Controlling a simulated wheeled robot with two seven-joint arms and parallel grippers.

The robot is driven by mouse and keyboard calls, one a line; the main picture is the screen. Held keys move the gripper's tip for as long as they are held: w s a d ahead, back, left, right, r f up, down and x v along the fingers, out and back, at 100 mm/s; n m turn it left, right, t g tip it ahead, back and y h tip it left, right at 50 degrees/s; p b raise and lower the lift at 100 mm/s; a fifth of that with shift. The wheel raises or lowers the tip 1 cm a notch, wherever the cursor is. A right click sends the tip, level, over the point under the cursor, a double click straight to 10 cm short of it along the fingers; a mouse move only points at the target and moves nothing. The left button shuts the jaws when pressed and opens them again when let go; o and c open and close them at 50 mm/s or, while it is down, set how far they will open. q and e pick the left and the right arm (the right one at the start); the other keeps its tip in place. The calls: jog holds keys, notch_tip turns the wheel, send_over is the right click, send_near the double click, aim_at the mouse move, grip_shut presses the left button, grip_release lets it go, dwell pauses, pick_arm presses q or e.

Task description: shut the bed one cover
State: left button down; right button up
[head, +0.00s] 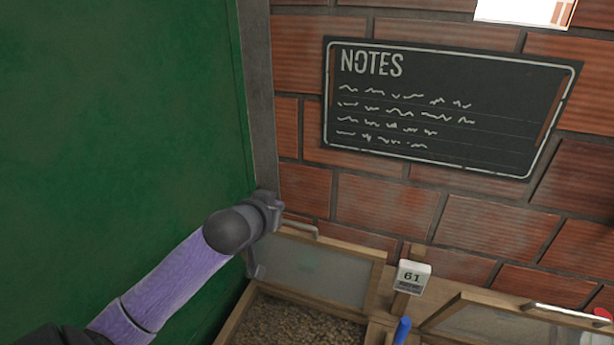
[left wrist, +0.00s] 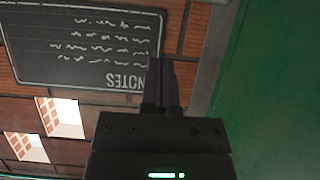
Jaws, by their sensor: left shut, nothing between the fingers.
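A wooden-framed cover with a cloudy panel (head: 312,268) stands raised, leaning back towards the brick wall, over a bed of brown granular matter (head: 290,325). A pale bar handle (head: 300,227) is at its top edge. I cannot read which bed is number one. My left gripper (head: 266,208) is beside the cover's upper left corner, close to the handle; I cannot tell whether it touches. In the left wrist view its fingers (left wrist: 161,82) are shut with nothing between them. The cover is not visible there. My right gripper is not in view.
A second framed cover (head: 500,322) with a metal handle is at the lower right. A white device reading 61 (head: 412,277) and a blue object (head: 402,330) stand between the beds. A green wall (head: 120,120) is close on the left. A notes board (head: 445,105) hangs behind.

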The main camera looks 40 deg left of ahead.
pick_arm(q)
jog(key=w+f, duration=0.2)
jog(key=w+a+f+p, duration=0.1)
jog(key=w+f, duration=0.1)
jog(key=f, duration=0.1)
jog(key=shift+w+a+f+p, duration=0.1)
jog(key=shift+w+p, duration=0.2)
jog(key=shift+w, duration=0.05)
jog(key=shift+s+f, duration=0.25)
jog(key=shift+s, duration=0.05)
jog(key=shift+w, duration=0.1)
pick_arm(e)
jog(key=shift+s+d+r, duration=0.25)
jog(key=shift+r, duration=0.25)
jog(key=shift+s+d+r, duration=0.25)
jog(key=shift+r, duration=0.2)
pick_arm(q)
jog(key=shift+f, duration=0.1)
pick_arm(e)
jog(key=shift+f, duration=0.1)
